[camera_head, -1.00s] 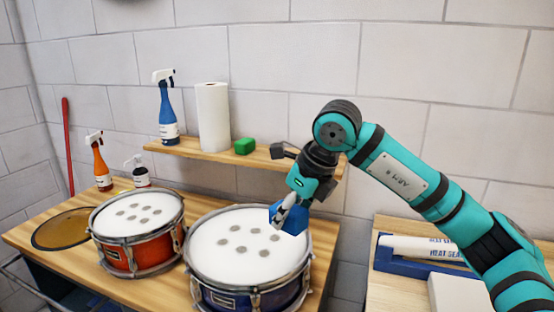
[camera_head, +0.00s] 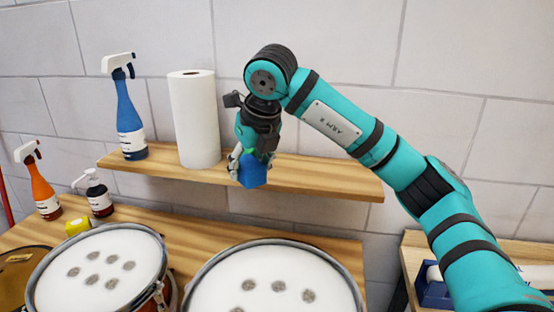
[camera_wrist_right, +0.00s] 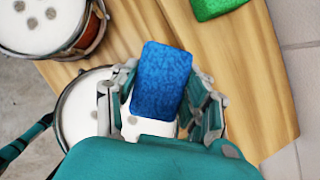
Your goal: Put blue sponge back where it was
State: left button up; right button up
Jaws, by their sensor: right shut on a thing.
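The blue sponge (camera_head: 253,171) is held in my right gripper (camera_head: 247,165), in front of the wooden shelf (camera_head: 325,178) and close to its front edge. In the right wrist view the sponge (camera_wrist_right: 160,80) sits between the two fingers of the right gripper (camera_wrist_right: 162,105), which are shut on its sides. I cannot tell whether the sponge touches the shelf. A green sponge (camera_wrist_right: 216,6) lies on the shelf at the top of the wrist view; in the head view my gripper mostly hides it. My left gripper is not in view.
On the shelf stand a blue spray bottle (camera_head: 129,115) and a paper towel roll (camera_head: 194,120). The shelf's right part is bare. Below are two drums (camera_head: 100,268) (camera_head: 275,285), an orange spray bottle (camera_head: 41,190), a pump bottle (camera_head: 98,197) and a yellow block (camera_head: 77,226).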

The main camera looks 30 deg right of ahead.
aim_at(288, 170)
jog(key=d+p, duration=0.1)
jog(key=d, duration=0.2)
jog(key=w+d+p, duration=0.1)
jog(key=d, duration=0.1)
jog(key=w+d+p, duration=0.1)
jog(key=d, duration=0.2)
jog(key=shift+w+d+r, duration=0.1)
jog(key=shift+d+r, duration=0.1)
jog(key=shift+d, duration=0.1)
jog(key=w+d+p, duration=0.1)
jog(key=w+d+f, duration=0.1)
jog(key=w+d, duration=0.1)
jog(key=shift+p, duration=0.4)
jog(key=shift+w+d+f, duration=0.1)
jog(key=shift+w+d, duration=0.25)
jog(key=shift+d, duration=0.4)
jog(key=shift+d+f+p, duration=0.1)
jog(key=shift+f+p, duration=0.15)
jog(key=shift+p, duration=0.15)
notch_tip(288, 170, down, 3)
jog(key=shift+r+p, duration=0.1)
jog(key=shift+p, duration=0.6)
jog(key=shift+f, duration=0.2)
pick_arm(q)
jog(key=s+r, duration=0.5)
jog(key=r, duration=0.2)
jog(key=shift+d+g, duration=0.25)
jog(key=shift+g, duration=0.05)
